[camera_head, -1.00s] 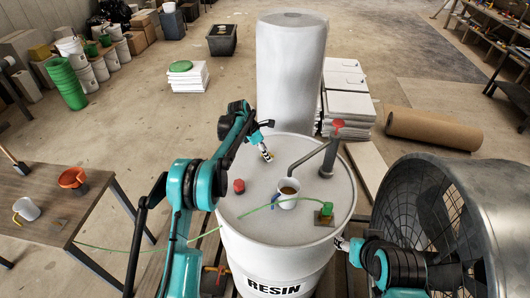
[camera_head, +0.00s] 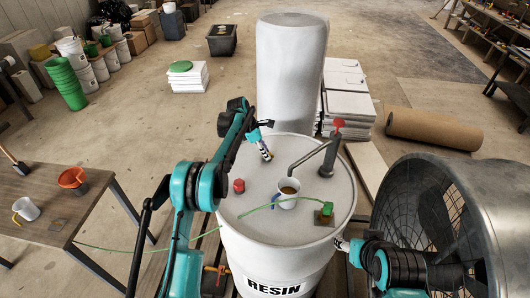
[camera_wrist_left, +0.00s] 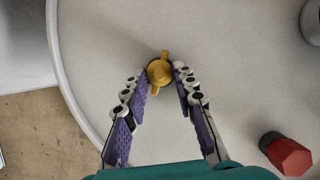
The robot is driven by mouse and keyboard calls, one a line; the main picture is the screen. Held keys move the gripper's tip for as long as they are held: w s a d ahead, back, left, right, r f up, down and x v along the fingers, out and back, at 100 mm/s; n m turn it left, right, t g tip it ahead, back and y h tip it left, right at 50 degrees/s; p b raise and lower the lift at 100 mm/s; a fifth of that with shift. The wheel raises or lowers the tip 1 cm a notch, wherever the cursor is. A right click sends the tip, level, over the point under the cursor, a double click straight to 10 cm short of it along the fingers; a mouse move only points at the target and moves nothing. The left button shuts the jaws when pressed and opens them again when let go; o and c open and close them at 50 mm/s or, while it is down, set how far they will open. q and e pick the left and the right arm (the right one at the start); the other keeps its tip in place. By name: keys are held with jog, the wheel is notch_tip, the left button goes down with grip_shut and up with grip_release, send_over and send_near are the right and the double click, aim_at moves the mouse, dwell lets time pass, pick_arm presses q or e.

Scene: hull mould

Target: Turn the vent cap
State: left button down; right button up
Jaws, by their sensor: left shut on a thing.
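The yellow vent cap (camera_wrist_left: 159,73) has two small wings and sits on the pale drum top, near the rim, in the left wrist view. My left gripper (camera_wrist_left: 160,78) has its purple-padded fingers on either side of the cap and is shut on it. In the head view my left gripper (camera_head: 266,155) points down at the far left part of the drum top (camera_head: 256,222), and I cannot make out the cap there. My right gripper (camera_head: 340,244) is at the drum's right side, small and partly hidden; its fingers are unclear.
A red cap (camera_head: 238,186), a mug (camera_head: 288,191) with brown contents, a grey pump (camera_head: 325,157) with a red knob, and a green cord's block (camera_head: 325,211) are on the drum. A large fan (camera_head: 440,205) stands right, a wooden table (camera_head: 60,205) left, a tall white cylinder (camera_head: 290,75) behind.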

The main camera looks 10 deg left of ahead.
pick_arm(q)
jog(key=shift+w+m+g, duration=0.15)
jog(key=shift+m+g, duration=0.25)
jog(key=shift+m, duration=0.7)
jog(key=shift+w+m+g+p, duration=0.1)
jog(key=shift+m+g+p, duration=0.35)
jog(key=shift+m, duration=0.45)
jog(key=c, duration=1.2)
grip_release()
